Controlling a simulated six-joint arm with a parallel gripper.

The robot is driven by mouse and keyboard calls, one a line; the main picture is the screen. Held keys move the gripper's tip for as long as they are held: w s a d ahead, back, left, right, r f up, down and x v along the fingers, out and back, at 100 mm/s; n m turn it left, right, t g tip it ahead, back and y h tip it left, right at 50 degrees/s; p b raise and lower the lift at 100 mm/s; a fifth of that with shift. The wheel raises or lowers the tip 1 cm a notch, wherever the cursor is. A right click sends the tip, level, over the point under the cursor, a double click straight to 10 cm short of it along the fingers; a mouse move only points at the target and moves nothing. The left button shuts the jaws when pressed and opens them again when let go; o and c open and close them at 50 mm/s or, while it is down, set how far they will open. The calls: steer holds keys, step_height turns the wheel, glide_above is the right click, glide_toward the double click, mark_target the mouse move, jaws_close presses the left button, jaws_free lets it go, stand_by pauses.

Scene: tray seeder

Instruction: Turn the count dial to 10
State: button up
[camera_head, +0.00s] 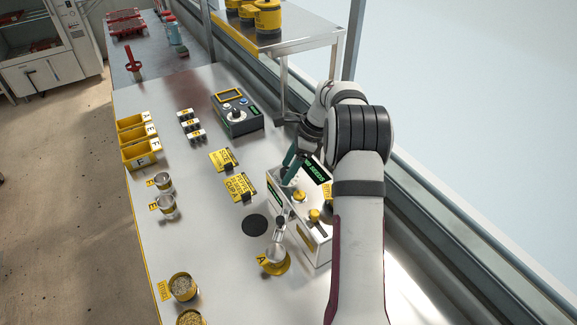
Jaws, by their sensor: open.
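The seeder (318,240) is a white box with a green display (317,170) at the right of the table. Two yellow knobs show on it, an upper one (299,195) and a lower one (314,215). Which of them is the count dial, and the number set, I cannot read. My arm hides part of the seeder's right side.
A metal cup on a yellow holder (277,266) stands under the seeder's spout. A dark control box (237,116) with a yellow-framed screen stands further back. Yellow bins (139,153), cups and seed pots line the left edge. The table's middle left is clear.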

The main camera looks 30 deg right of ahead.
jaws_close()
stand_by(0.3)
steer(key=shift+n, duration=0.3)
steer(key=n+g, duration=0.1)
steer(key=n, duration=0.3)
steer(key=shift+w+n+g+y, duration=0.15)
steer(key=shift+n+g+y, duration=0.25)
steer(key=n+g, duration=0.2)
steer(key=n, duration=0.2)
steer(key=shift+w+n, duration=0.1)
steer(key=shift+n, duration=0.5)
jaws_free()
steer(key=shift+h, duration=0.3)
